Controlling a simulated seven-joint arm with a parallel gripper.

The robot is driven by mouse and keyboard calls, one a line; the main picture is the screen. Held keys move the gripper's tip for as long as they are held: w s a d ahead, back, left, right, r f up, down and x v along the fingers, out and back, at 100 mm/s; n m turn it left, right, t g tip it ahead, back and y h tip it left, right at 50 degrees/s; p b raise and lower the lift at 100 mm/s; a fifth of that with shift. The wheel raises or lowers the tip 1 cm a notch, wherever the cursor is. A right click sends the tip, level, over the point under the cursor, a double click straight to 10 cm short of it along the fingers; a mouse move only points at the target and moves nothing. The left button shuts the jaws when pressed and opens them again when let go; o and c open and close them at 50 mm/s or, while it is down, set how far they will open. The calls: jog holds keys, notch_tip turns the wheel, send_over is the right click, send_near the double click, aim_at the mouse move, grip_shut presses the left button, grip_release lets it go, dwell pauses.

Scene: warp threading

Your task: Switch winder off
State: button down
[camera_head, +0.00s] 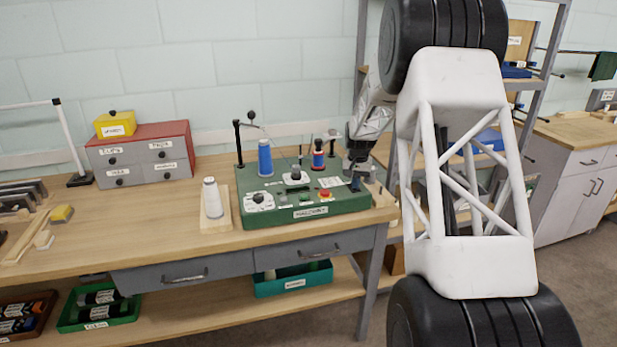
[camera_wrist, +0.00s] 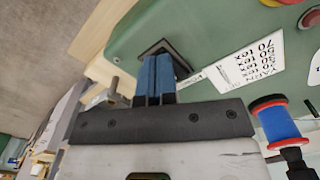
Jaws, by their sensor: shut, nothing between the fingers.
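The green winder (camera_head: 300,203) stands on the wooden bench, with dials, a red button (camera_head: 325,194) and a white label on its top. My gripper (camera_head: 356,182) is at the winder's right end, low over its top. In the wrist view the fingers (camera_wrist: 153,80) are shut and empty. Their tips are at a small black square plate (camera_wrist: 165,55) on the green top (camera_wrist: 205,30), beside a white yarn label (camera_wrist: 250,60). The fingers hide the middle of the plate; whether they touch it, and any lever position, I cannot tell. A red button (camera_wrist: 292,2) shows at the picture's top edge.
A blue cone (camera_head: 265,158) and a red-and-blue spool (camera_head: 318,158) stand on the winder; the spool is close right of my gripper in the wrist view (camera_wrist: 275,122). A white cone (camera_head: 212,198) stands left of the winder. A drawer box (camera_head: 142,155) is farther left.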

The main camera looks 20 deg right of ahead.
jog(key=shift+r, duration=3.5)
jog(key=shift+s+a+r, duration=0.15)
jog(key=shift+a+r, duration=0.05)
jog(key=shift+r, duration=0.05)
jog(key=s+a+r+n, duration=0.1)
jog(key=s+a+r, duration=0.45)
jog(key=s, duration=0.35)
jog(key=s+a+r+n+t, duration=0.1)
jog(key=s+a+r, duration=0.4)
jog(key=s, duration=0.4)
jog(key=s+a+r+n, duration=0.1)
jog(key=s+a+r, duration=0.2)
jog(key=s+a, duration=0.45)
jog(key=s+a+f+n, duration=0.1)
jog(key=s+a+f, duration=0.1)
jog(key=s, duration=1.3)
jog(key=s+a+f+n+t, duration=0.1)
jog(key=s+a, duration=0.4)
jog(key=s, duration=1)
jog(key=shift+f+n+t, duration=0.3)
jog(key=shift+f+n, duration=0.1)
jog(key=shift+f, duration=0.15)
jog(key=shift+w+r, duration=0.1)
jog(key=shift+w, duration=0.1)
